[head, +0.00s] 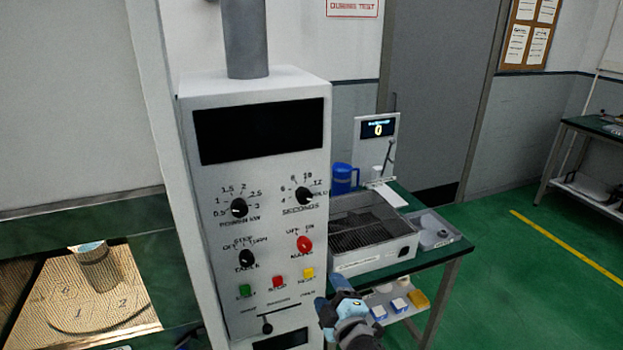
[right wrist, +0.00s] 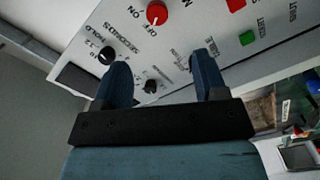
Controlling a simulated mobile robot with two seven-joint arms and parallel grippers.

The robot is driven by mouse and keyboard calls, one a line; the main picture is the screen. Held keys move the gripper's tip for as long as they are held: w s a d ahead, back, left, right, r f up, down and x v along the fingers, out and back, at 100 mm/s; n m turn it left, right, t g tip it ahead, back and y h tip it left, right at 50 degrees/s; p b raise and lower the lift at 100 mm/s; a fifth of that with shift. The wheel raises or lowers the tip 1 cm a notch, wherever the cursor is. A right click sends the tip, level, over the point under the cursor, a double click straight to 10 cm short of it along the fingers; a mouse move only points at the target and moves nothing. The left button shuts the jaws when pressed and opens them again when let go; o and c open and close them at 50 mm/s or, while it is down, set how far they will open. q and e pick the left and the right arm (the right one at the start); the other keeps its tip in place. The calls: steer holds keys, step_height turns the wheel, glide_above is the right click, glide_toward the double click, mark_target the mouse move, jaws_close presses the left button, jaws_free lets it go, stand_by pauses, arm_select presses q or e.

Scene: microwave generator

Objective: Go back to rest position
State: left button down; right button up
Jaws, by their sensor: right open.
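My right gripper (head: 333,306) is at the lower middle of the head view, in front of the lower right edge of the control panel (head: 215,230). In the right wrist view its two blue fingers (right wrist: 163,82) are apart with nothing between them. The panel shows behind the fingers there, with a red knob (right wrist: 157,13), black knobs and a green button (right wrist: 247,38). I cannot tell whether the fingers touch the panel.
A green-topped table (head: 455,247) to the right bears a grey tray box (head: 375,262), a blue mug (head: 343,178) and a small display (head: 377,130). At the left is a lit chamber (head: 80,295) with a numbered plate. Green floor (head: 540,290) is open at right.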

steer(key=s+d+f+m+g+h, duration=0.1)
steer(key=s+d+f+m, duration=0.3)
steer(key=s, duration=0.5)
steer(key=s+d+f+m+g+h, duration=0.1)
steer(key=s+d+f+m+g, duration=0.2)
steer(key=s+f, duration=0.5)
steer(key=s+d+f+m+g, duration=0.1)
steer(key=s+d+f+m, duration=0.5)
steer(key=s, duration=0.6)
steer(key=shift+d+f+g+h, duration=0.4)
steer(key=shift+d+f, duration=0.05)
steer(key=shift+d, duration=0.2)
